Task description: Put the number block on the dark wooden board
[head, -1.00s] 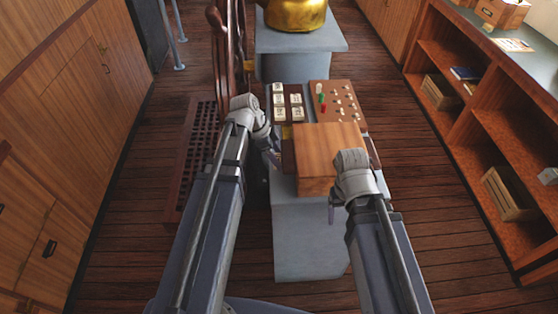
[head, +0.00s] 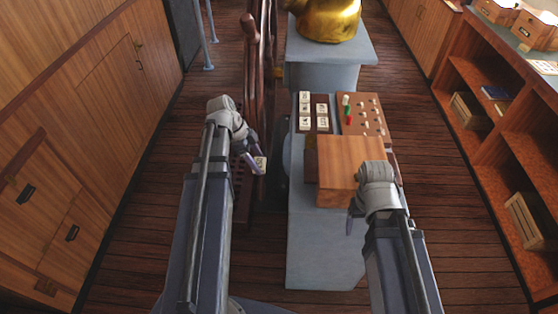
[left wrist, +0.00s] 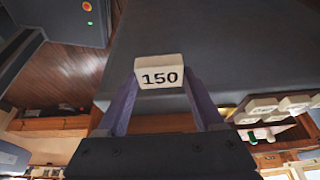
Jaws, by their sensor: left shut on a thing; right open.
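My left gripper (head: 257,160) is shut on a white number block (head: 259,164). In the left wrist view the block (left wrist: 159,72) reads "150" and sits between the fingertips. In the head view it is held left of the grey console, beside the ship's wheel, apart from any surface. A dark wooden board (head: 311,165) shows as a narrow strip on the console, left of a lighter wooden box that seems to hide part of it. My right gripper (head: 352,222) is at the console's right front, below the box; its fingers are mostly hidden.
The wooden box (head: 350,165) stands on the grey console (head: 325,250). Behind it are several white number blocks (head: 321,110) and a brown pegboard (head: 375,127) with coloured pegs. The ship's wheel (head: 250,70) rises on the left. Shelves (head: 500,130) line the right side.

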